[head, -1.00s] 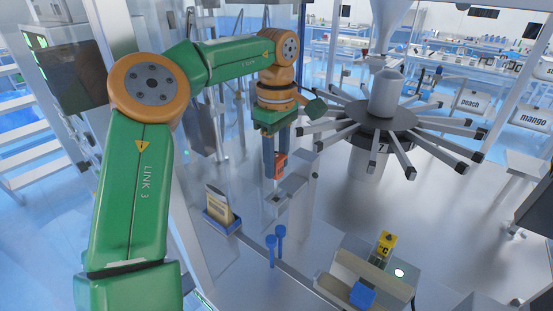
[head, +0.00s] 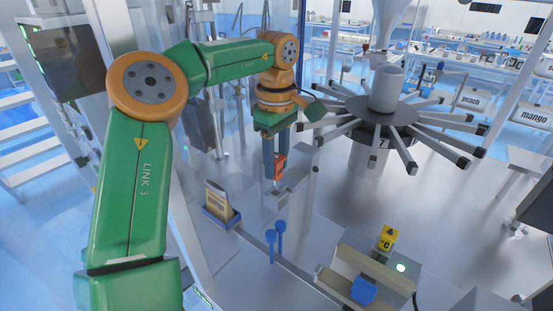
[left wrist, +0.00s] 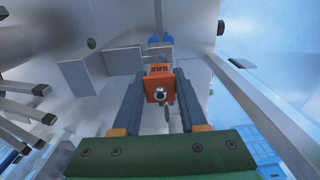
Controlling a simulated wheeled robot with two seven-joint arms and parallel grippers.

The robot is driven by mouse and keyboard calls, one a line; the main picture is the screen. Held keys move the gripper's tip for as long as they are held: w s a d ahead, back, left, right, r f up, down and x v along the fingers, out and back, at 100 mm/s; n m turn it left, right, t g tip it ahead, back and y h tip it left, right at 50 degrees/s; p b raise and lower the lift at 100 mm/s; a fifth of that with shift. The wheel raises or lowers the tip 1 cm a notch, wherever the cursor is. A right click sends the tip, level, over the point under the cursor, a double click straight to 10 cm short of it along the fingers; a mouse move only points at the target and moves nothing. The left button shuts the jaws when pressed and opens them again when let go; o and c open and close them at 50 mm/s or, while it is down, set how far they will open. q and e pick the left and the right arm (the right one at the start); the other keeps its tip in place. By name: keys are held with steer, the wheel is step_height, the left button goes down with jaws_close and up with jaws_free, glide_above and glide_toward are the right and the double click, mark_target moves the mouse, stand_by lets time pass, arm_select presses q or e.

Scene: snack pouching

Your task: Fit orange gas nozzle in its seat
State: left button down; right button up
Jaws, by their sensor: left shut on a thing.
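The orange gas nozzle (head: 280,166) is a small orange block held between the fingers of my left gripper (head: 274,172). In the left wrist view the nozzle (left wrist: 158,80) shows dark "GAS" lettering and a round metal tip facing the camera. The left gripper (left wrist: 159,88) is shut on it, one dark finger on each side. In the head view the nozzle hangs just above a grey bracket block (head: 277,198) beside a grey post (head: 299,190), which may be the seat. Whether they touch cannot be told. My right gripper is not in view.
A carousel (head: 382,112) with many radial arms stands close to the right of the gripper.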

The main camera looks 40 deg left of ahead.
mark_target(277, 177)
arm_select(q)
steer(key=shift+f+b, duration=1.3)
steer(key=shift+f, duration=0.85)
steer(key=shift+c, duration=1.8)
jaws_free()
step_height(277, 177, up, 7)
steer(key=shift+r+p, duration=0.1)
steer(key=shift+p, duration=0.5)
